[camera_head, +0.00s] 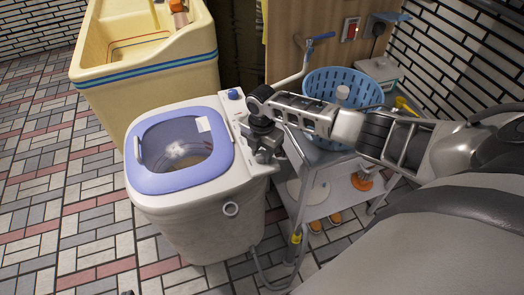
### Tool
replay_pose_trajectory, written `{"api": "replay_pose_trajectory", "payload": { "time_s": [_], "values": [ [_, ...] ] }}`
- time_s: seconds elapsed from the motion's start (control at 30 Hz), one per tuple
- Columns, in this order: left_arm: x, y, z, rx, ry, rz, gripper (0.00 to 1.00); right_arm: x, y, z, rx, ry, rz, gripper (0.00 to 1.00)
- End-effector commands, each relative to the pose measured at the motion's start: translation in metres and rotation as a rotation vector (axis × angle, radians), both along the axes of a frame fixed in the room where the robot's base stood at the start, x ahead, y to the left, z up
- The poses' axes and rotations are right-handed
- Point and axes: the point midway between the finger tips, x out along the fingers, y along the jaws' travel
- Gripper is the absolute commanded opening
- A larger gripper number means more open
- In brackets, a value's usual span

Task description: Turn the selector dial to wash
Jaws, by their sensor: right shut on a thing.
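A small white washing machine (200,222) with a blue-purple lid (150,182) stands on the tiled floor. Its lid is down, and something white shows through the clear window. A narrow control panel (232,116) runs along its right side, with a blue knob (233,94) at the far end. My right gripper (266,156) is over the near part of this panel, pointing down, shut on what appears to be the selector dial. The jaws hide the dial, so its setting cannot be read. My left gripper is not in view.
A cream tub (150,75) with a blue stripe stands behind the machine. To the right is a metal cart (318,178) with a blue basket (345,84). A tap with a blue handle (322,36) is on the wooden panel. The floor at left is clear.

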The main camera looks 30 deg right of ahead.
Motion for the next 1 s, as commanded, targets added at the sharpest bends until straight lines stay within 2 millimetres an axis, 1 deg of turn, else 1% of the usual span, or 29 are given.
{"api": "replay_pose_trajectory", "payload": {
  "time_s": [0.1, 0.13, 0.17, 0.2, 0.47, 0.57, 0.67, 0.77, 1.0],
  "values": [
    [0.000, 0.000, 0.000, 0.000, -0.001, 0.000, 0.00, 0.001, 0.002, 0.001, 0.003, -0.002, 0.004, 0.11],
    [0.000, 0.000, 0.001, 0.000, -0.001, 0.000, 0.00, 0.001, 0.002, 0.001, 0.003, -0.002, 0.004, 0.42],
    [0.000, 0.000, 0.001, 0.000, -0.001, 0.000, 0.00, 0.001, 0.002, 0.001, 0.003, -0.002, 0.004, 0.51],
    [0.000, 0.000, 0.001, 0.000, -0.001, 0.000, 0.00, 0.001, 0.001, 0.001, 0.002, -0.002, 0.004, 0.56],
    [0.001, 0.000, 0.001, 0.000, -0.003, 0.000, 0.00, 0.000, 0.001, 0.001, 0.000, -0.001, 0.001, 0.56],
    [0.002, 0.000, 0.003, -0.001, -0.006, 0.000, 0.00, 0.001, 0.000, 0.006, 0.000, -0.002, 0.000, 0.56],
    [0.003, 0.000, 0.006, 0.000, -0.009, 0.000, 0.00, 0.001, 0.000, 0.020, 0.000, -0.004, 0.001, 0.56],
    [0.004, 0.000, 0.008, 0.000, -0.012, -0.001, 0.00, 0.001, -0.001, 0.041, 0.000, -0.005, 0.001, 0.56],
    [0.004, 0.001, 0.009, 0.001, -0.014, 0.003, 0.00, 0.001, 0.000, 0.100, 0.000, -0.006, 0.003, 0.56]
  ]
}}
